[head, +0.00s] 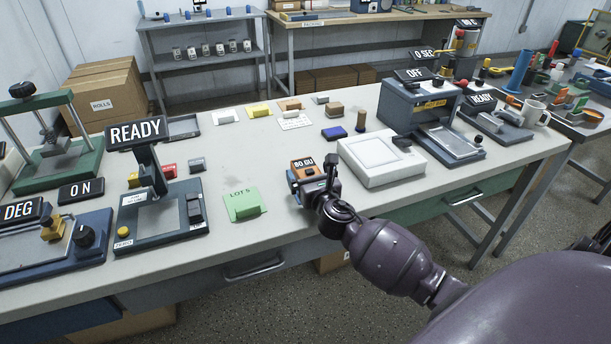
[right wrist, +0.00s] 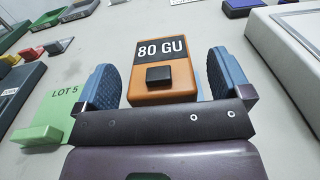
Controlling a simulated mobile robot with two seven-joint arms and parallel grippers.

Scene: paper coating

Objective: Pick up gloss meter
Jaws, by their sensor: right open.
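The gloss meter (head: 302,167) is a small orange box with a dark display reading 80 GU, standing on the table in front of my right gripper. In the right wrist view the gloss meter (right wrist: 160,88) lies between the two blue finger pads, with a black button on its top. My right gripper (head: 312,183) is open, its fingers either side of the meter; a gap shows on the left, and contact on the right cannot be told. It also shows in the right wrist view (right wrist: 165,80). My left gripper is not in view.
A green LOT 5 card (head: 242,204) lies left of the meter, and a white box-like device (head: 381,158) stands close on its right. A tester with a READY sign (head: 136,132) stands further left. The table (head: 290,235) is bare in front of the card.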

